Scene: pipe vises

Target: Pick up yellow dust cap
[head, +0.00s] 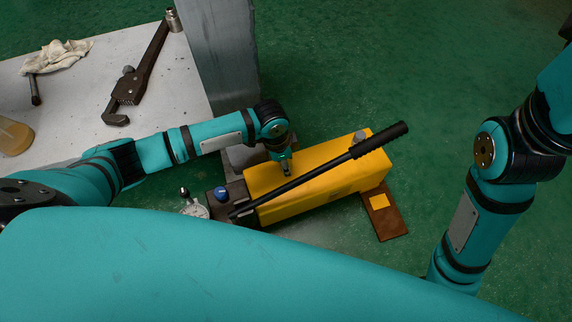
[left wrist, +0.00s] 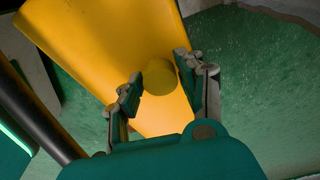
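The yellow dust cap (left wrist: 160,78) shows in the left wrist view as a short round yellow piece against the yellow pump body (left wrist: 88,45). My left gripper (left wrist: 156,84) is open, with one finger on each side of the cap. I cannot tell whether either finger touches it. In the head view my left gripper (head: 284,166) points down at the yellow pump body (head: 315,178), and I cannot make out the cap there. My right arm comes down at the right of the head view, and its gripper is hidden.
A black pump lever (head: 320,170) runs across the pump. A gauge (head: 195,207) and a blue knob (head: 221,194) are at its left end. A brown plate (head: 390,222) lies at its right end. A grey bench (head: 185,75) holds a pipe wrench (head: 137,78) and a rag (head: 57,55).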

